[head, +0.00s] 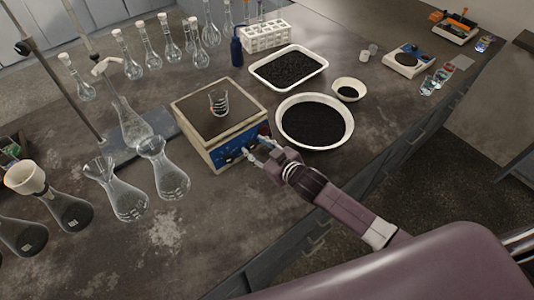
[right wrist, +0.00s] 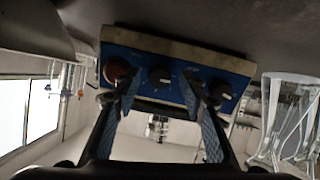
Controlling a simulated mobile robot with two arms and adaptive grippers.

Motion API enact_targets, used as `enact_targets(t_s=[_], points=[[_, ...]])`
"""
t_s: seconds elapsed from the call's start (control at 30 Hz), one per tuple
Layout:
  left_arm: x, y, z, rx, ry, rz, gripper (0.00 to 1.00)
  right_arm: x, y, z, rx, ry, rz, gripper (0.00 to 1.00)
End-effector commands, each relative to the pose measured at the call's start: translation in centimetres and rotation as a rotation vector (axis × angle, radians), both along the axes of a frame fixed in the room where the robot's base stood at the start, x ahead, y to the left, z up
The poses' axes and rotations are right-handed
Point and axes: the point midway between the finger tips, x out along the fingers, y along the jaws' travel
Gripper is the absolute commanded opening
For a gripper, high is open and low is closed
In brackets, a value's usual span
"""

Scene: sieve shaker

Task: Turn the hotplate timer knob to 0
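The hotplate (head: 207,127) is a cream box with a dark top and a blue front panel, standing on the bench. In the right wrist view its blue panel (right wrist: 143,60) shows a red knob (right wrist: 117,70), a dark middle knob (right wrist: 160,76) and another dark knob (right wrist: 221,92) behind the finger on the right. I cannot read which one is the timer. My right gripper (head: 258,149) is at the front panel. In the right wrist view its fingers (right wrist: 160,88) are apart, one each side of the middle knob; contact cannot be told. My left gripper is not in view.
A glass beaker (head: 219,103) with dark contents stands on the hotplate. A round bowl of black grains (head: 342,97) is close on its right, a rectangular tray (head: 257,75) behind. Conical flasks (head: 172,182) stand left. Bare bench lies in front.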

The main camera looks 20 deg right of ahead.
Motion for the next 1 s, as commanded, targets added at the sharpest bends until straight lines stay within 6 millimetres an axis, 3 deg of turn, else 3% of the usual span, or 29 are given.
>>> enact_targets(t_s=[0.5,0.7,1.0], points=[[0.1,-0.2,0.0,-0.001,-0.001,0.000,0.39,-8.0,-2.9,3.4,-0.001,0.002,0.001,0.39],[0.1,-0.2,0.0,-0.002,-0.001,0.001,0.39,-9.3,-3.4,4.0,-0.002,0.000,0.001,0.39],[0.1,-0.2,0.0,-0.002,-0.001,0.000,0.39,-9.6,-3.5,4.2,-0.002,0.000,0.001,0.39]])
